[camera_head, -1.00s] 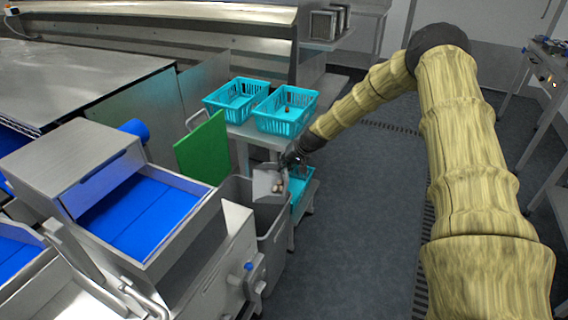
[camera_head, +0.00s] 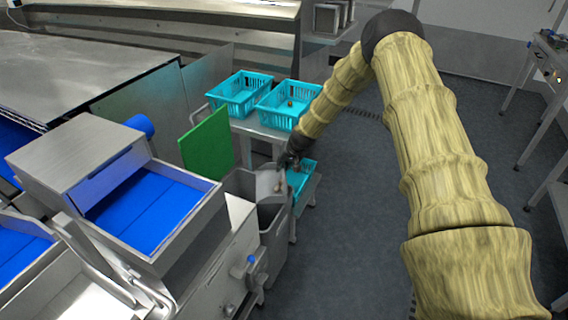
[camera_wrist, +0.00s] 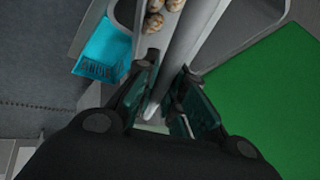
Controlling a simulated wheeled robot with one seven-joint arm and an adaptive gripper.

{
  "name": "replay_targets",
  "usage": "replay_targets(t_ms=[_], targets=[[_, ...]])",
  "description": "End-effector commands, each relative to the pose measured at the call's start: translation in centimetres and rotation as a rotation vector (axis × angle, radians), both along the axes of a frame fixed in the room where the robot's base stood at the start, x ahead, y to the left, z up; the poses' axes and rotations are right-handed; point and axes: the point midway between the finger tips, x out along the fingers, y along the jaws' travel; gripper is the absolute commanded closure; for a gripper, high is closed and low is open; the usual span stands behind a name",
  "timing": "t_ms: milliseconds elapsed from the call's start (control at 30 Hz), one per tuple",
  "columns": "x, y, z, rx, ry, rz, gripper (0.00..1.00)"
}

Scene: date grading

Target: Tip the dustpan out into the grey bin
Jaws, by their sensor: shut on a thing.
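My gripper (camera_head: 288,162) is shut on the handle of the grey dustpan (camera_head: 268,184), above the grey bin (camera_head: 274,222). In the wrist view the dark fingers (camera_wrist: 163,92) close around the pale handle, and the dustpan (camera_wrist: 196,36) stretches away from them. Several brown, rounded dates (camera_wrist: 160,14) lie in the pan at the top of the wrist view. In the head view the pan looks tilted, with a small brown piece at its right side. The bin's inside is mostly hidden by the pan.
A green board (camera_head: 207,143) stands left of the bin. Two turquoise baskets (camera_head: 240,94) (camera_head: 287,104) sit on a steel table behind it, and another turquoise basket (camera_head: 300,178) sits lower, right of the bin. A blue-belted machine (camera_head: 150,212) is at left.

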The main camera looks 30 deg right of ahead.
Motion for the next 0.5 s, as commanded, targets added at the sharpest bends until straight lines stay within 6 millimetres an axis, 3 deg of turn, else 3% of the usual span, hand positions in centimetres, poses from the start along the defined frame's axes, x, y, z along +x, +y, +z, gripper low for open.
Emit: replay_targets(t_ms=[500], targets=[[0.7, 1.7, 0.5, -0.120, 0.049, 0.003, 1.00]])
